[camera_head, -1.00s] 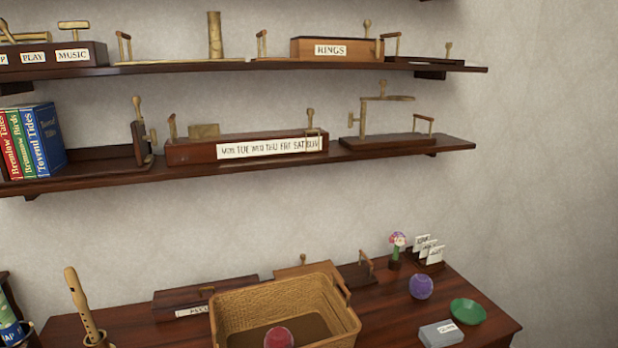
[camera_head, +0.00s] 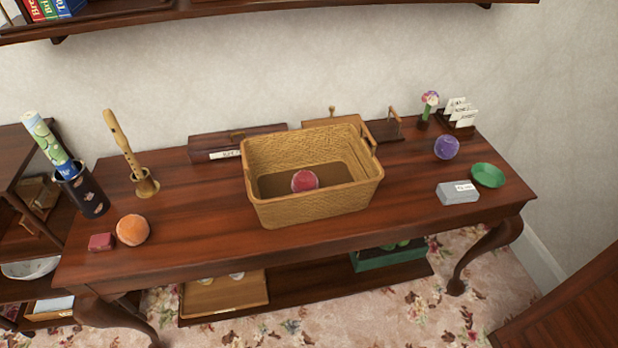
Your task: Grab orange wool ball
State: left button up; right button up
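The orange wool ball (camera_head: 132,230) rests on the left front part of the dark wooden table (camera_head: 200,230), close to its front edge. A small dark red block (camera_head: 101,242) lies just left of it. Neither of my grippers shows in the head view, so their state cannot be seen.
A wicker basket (camera_head: 310,210) holding a red ball (camera_head: 304,181) stands mid-table. A recorder (camera_head: 122,142) in a stand and a dark cup (camera_head: 84,195) are behind the orange ball.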

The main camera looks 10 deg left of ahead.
aim_at(133, 229)
jog(key=u, duration=1.5)
